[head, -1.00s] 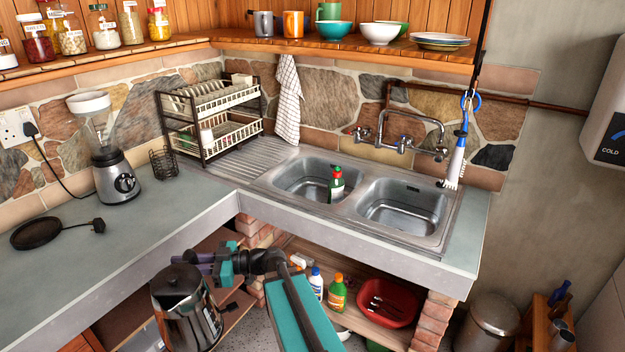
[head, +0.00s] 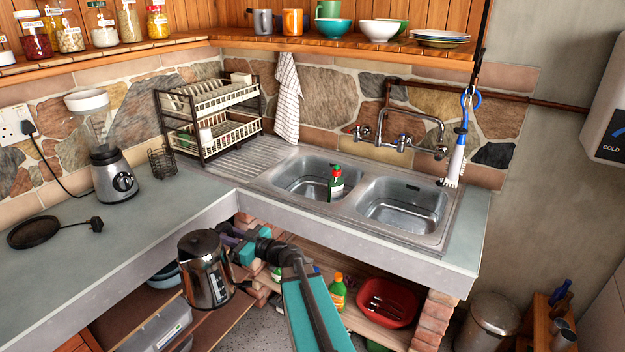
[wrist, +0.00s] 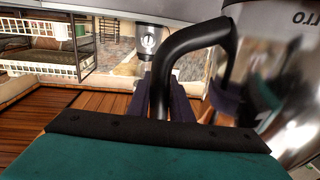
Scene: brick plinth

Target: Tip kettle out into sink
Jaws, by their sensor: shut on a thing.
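A shiny steel kettle (head: 205,272) with a black lid hangs roughly upright in front of the counter edge, left of the sink. My gripper (head: 228,238) is shut on its black handle; the wrist view shows the handle (wrist: 192,50) between the dark fingers, with the steel body (wrist: 290,90) at the right. The kettle's spout is not clear in either view. The double-bowl steel sink (head: 262,184) is up and to the right of the kettle, set in the counter.
The counter edge (head: 150,245) lies between the kettle and the sink. A wall tap (head: 405,140) arches over the right bowl, and a brush (head: 456,160) hangs beside it. A blender (head: 113,175) and dish rack (head: 210,118) stand at the left. Below are shelves with bottles and a red basin (head: 388,300).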

